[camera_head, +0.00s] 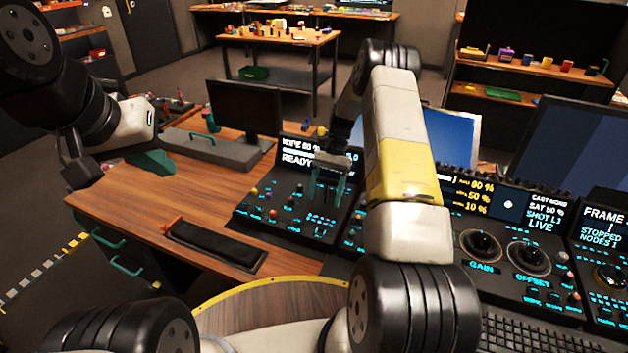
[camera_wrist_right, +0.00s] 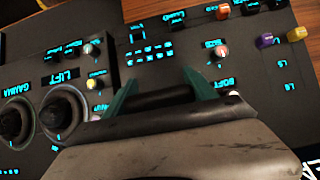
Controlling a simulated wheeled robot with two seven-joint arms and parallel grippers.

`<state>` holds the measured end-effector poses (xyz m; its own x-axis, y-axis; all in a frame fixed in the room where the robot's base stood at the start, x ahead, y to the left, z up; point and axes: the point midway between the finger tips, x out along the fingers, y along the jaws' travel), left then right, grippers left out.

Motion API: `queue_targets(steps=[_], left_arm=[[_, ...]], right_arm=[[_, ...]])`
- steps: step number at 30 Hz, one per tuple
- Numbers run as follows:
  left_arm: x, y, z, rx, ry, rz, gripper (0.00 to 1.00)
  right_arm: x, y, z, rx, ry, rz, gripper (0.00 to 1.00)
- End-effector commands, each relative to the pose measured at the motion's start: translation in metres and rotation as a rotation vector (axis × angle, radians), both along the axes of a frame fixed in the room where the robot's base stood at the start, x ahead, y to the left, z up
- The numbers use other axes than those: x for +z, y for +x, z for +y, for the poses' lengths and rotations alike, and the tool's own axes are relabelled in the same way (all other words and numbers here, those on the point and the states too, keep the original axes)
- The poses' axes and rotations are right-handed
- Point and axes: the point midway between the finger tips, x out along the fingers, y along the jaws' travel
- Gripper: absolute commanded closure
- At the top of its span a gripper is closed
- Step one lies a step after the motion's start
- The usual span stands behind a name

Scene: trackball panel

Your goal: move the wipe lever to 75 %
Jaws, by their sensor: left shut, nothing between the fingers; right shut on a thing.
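The panel display (camera_head: 298,152) reads what looks like "WIPE 80 %" and "READY". My right gripper (camera_head: 325,195) reaches down over the black panel below this display, its teal fingers pointing at the panel. In the right wrist view the teal fingers (camera_wrist_right: 163,88) stand on either side of a dark bar (camera_wrist_right: 165,98), which I take for the wipe lever's handle. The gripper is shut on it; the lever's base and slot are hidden. My left gripper (camera_head: 152,162) is shut and empty above the wooden desk at the left.
Coloured knobs (camera_wrist_right: 264,40) and a lit button block (camera_wrist_right: 150,54) lie close to the right fingers. Large trackballs (camera_head: 480,244) are at the right. A black wrist rest (camera_head: 212,245) and a monitor (camera_head: 244,110) stand on the desk (camera_head: 150,215), which has clear wood.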

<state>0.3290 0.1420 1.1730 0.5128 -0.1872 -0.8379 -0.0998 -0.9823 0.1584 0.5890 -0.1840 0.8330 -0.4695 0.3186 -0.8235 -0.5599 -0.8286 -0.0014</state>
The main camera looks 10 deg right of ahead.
Motion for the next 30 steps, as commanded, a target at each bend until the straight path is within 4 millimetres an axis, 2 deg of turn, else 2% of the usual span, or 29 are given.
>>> queue_targets(steps=[10,24,25,27,30], left_arm=[[0.0000,0.0000,0.0000,0.000,0.000,0.000,1.00],[0.0000,0.0000,0.0000,0.000,0.000,0.000,1.00],[0.0000,0.0000,0.0000,0.000,0.000,0.000,1.00],[0.0000,0.0000,0.0000,0.000,0.000,0.000,1.00],[0.0000,0.0000,0.0000,0.000,0.000,0.000,1.00]], right_arm=[[0.0008,0.0019,-0.0006,0.002,0.066,0.098,1.00],[0.0011,0.0020,-0.0008,0.001,0.072,0.108,1.00],[0.0011,0.0020,-0.0008,0.001,0.072,0.108,0.29],[0.0010,0.0019,-0.0008,0.001,0.072,0.108,0.21],[0.0009,0.0019,-0.0009,0.001,0.072,0.108,0.21]])
